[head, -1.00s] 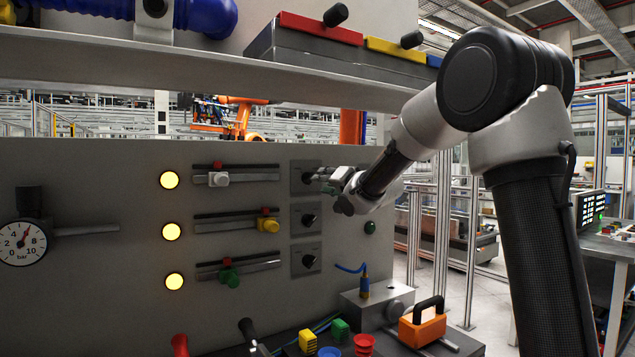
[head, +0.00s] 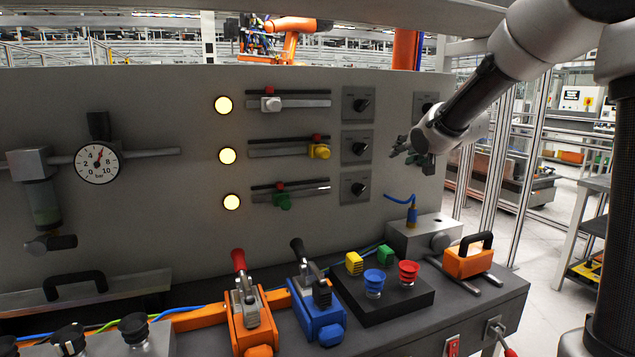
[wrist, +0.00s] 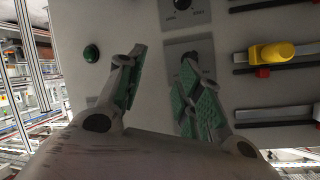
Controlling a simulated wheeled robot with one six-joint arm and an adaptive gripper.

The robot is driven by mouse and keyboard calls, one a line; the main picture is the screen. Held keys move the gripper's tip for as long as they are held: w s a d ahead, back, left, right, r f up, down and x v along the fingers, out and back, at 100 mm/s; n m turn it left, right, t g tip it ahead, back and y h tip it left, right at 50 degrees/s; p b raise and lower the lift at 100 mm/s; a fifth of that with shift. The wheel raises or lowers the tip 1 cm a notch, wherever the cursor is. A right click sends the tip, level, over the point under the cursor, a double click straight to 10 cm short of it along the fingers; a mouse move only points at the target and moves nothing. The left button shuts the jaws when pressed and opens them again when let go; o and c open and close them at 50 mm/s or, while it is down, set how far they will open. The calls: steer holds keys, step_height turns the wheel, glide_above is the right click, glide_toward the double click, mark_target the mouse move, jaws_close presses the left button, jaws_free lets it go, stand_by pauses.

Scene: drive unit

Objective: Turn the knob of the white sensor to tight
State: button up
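The white sensor (head: 271,104) is a white block on the top slider rail, under a red tab. In its row to the right, a black knob (head: 362,105) sits on a grey square plate, its pointer aimed right and slightly up. Its plate lettering is too small to read. My gripper (head: 400,154) is lower right of that knob, in front of the panel between the knob column and the green button. In the wrist view, which looks upside down, my gripper (wrist: 163,55) is open and empty. A finger overlaps the middle row's plate (wrist: 205,45). The top-row knob is hidden there.
Yellow (head: 319,151) and green (head: 282,201) sliders with their own knobs lie below. Another plate (head: 425,100) is at the upper right, partly behind my arm. A shelf (head: 380,12) overhangs the panel.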

steer(key=s+d+f+n+g+h, duration=0.1)
steer(key=s+d+f+g, duration=0.25)
steer(key=s, duration=0.55)
steer(key=s+d+f+n+g+h, duration=0.1)
steer(key=s+d+f+g, duration=0.15)
steer(key=s+f, duration=0.4)
steer(key=s+r+n+g, duration=0.1)
steer(key=s+g, duration=0.1)
steer(key=s, duration=2.4)
steer(key=shift+s+d+r+g, duration=0.2)
steer(key=shift+d+g, duration=0.1)
steer(key=shift+d, duration=0.1)
